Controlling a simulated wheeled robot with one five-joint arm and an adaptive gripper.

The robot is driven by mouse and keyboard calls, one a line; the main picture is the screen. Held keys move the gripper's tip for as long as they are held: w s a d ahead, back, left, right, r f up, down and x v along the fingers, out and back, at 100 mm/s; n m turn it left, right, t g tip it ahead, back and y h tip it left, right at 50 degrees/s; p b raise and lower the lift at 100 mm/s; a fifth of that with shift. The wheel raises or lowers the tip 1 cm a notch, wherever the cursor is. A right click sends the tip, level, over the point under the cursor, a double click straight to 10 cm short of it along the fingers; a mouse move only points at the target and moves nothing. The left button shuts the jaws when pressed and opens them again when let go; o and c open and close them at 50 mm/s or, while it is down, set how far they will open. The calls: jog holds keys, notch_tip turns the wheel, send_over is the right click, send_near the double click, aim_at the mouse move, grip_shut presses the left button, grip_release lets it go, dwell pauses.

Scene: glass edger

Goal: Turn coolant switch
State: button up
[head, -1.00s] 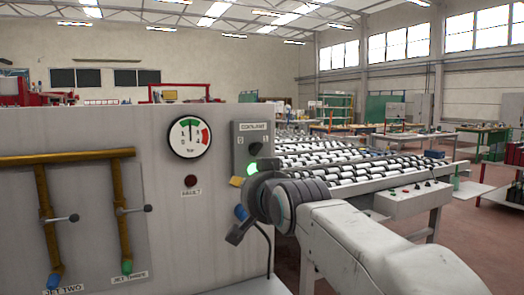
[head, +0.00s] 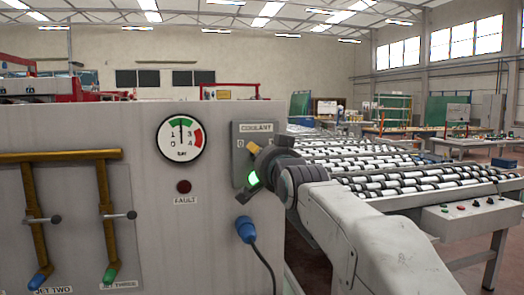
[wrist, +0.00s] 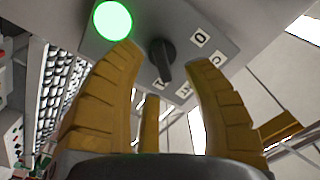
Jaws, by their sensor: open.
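The coolant switch is a black knob (wrist: 162,60) on a grey panel. In the wrist view it sits between the tips of my gripper's yellow fingers (wrist: 160,58), which are open on either side of it. I cannot tell whether they touch it. The mark "0" (wrist: 201,38) is up and right of the knob; other labels are partly hidden by a finger. A lit green lamp (wrist: 112,20) is beside the left fingertip. In the head view my gripper (head: 253,147) is in front of the COOLANT panel (head: 242,170) and hides the knob.
A pressure gauge (head: 181,137) reads about 2 bar, above a dark FAULT lamp (head: 184,186). Brass pipes with two levers (head: 120,216) are at left. A blue plug with a cable (head: 246,230) is below the panel. A roller conveyor (head: 400,170) stands behind my arm.

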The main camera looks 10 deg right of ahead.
jog(key=shift+w+p, duration=0.35)
jog(key=shift+w, duration=1.25)
grip_shut()
